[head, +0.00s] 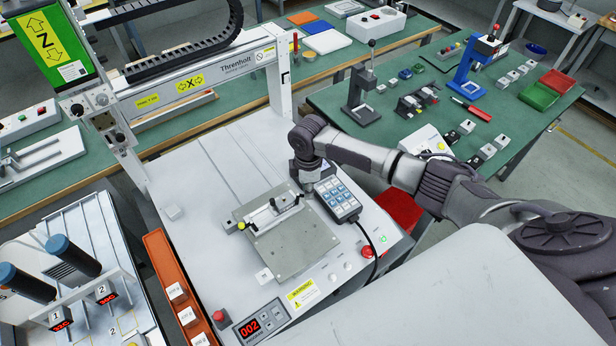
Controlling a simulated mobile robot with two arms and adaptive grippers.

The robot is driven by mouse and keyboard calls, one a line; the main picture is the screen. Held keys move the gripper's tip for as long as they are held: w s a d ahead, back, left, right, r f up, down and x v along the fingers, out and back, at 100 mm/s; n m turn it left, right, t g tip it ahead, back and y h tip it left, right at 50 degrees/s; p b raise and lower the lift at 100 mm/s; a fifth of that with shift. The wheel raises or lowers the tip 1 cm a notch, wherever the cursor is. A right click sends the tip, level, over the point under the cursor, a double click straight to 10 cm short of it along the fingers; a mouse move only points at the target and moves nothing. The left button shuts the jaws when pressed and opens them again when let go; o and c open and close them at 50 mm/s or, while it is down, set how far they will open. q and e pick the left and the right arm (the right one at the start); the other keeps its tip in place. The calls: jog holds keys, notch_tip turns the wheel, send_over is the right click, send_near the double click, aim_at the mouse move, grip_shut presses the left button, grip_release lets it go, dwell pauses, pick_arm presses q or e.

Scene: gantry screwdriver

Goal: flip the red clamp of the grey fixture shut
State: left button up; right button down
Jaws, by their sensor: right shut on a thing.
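The grey fixture plate (292,250) lies on the gantry's light table. A light clamp bar (268,213) lies along its far side, with a yellow knob (241,226) at the left end. I cannot make out any red clamp on it. My right gripper (307,184) points down at the far right corner of the fixture, close to the bar's right end. Its fingers are mostly hidden by its own body. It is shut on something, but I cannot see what. My left gripper is not in view.
A keypad pendant (338,200) with a black cable lies just right of my right gripper. A red button (367,251) is on the table's front edge. An orange tray (170,285) stands at the left. The table left of the fixture is mostly clear.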

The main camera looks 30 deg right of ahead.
jog(key=m+p, duration=0.2)
jog(key=m, duration=0.1)
jog(key=a+m+p, duration=0.1)
jog(key=p, duration=0.1)
jog(key=shift+s+r+m, duration=0.25)
jog(key=shift+s+m, duration=0.05)
jog(key=shift+s, duration=0.1)
jog(key=shift+s+a+m+p, duration=0.15)
jog(key=shift+a+m+p, duration=0.05)
jog(key=shift+m+p, duration=0.9)
jog(key=shift+a+f+m+p, duration=0.2)
jog(key=shift+m+p, duration=0.4)
jog(key=shift+m, duration=0.6)
jog(key=c, duration=1.1)
grip_release()
jog(key=shift+a, duration=0.1)
jog(key=shift+r, duration=0.1)
notch_tip(320, 180, up, 12)
